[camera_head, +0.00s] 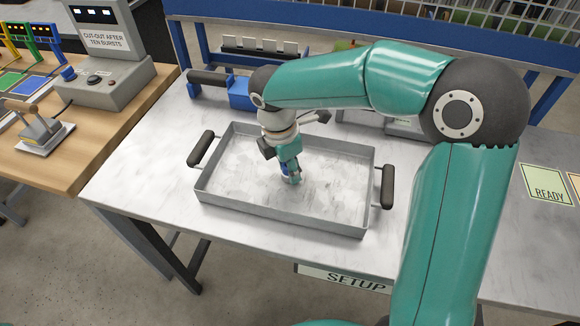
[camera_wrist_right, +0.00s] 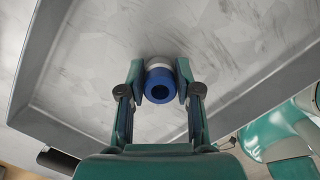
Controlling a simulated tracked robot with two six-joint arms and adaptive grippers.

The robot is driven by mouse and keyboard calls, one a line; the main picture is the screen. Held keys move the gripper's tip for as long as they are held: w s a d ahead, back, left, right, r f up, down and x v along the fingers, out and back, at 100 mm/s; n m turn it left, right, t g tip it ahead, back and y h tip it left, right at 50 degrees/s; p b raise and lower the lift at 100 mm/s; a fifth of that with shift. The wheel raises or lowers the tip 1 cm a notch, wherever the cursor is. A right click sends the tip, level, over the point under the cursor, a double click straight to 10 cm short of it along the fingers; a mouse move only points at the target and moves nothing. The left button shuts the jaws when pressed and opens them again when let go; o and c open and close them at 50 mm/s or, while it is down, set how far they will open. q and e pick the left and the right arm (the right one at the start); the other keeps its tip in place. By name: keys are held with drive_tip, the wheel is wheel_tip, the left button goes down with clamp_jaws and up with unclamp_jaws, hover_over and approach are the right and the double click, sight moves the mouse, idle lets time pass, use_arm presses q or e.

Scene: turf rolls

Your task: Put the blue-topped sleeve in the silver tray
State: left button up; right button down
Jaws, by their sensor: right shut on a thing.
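The silver tray (camera_head: 333,214) is a shallow metal box with a black handle at each end, on the metal bench. In the head view my right gripper (camera_head: 291,175) points down inside the tray's outline, and little of what it holds shows. In the right wrist view the right gripper (camera_wrist_right: 160,90) is shut on the blue-topped sleeve (camera_wrist_right: 160,70), with a finger on each side. The sleeve has a blue ring top with a hole and a silver-grey body. The tray floor (camera_wrist_right: 245,60) lies beneath it; whether the sleeve touches it I cannot tell. My left gripper is not in view.
A blue vice-like tool (camera_head: 238,92) stands behind the tray. A grey control box (camera_head: 105,85) and a small lever device (camera_head: 43,130) sit on the wooden table at left. A READY card (camera_head: 547,184) lies at right. The tray floor around the gripper is clear.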

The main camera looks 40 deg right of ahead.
sight(283, 174)
drive_tip(key=c, duration=0.8)
unclamp_jaws()
drive_tip(key=shift+f, duration=0.1)
drive_tip(key=shift+r, duration=0.2)
wheel_tip(283, 174, up, 12)
drive_tip(key=a+p, duration=0.1)
drive_tip(key=shift+a+p, duration=0.3)
drive_tip(key=shift+a, duration=0.05)
drive_tip(key=shift+f, duration=0.15)
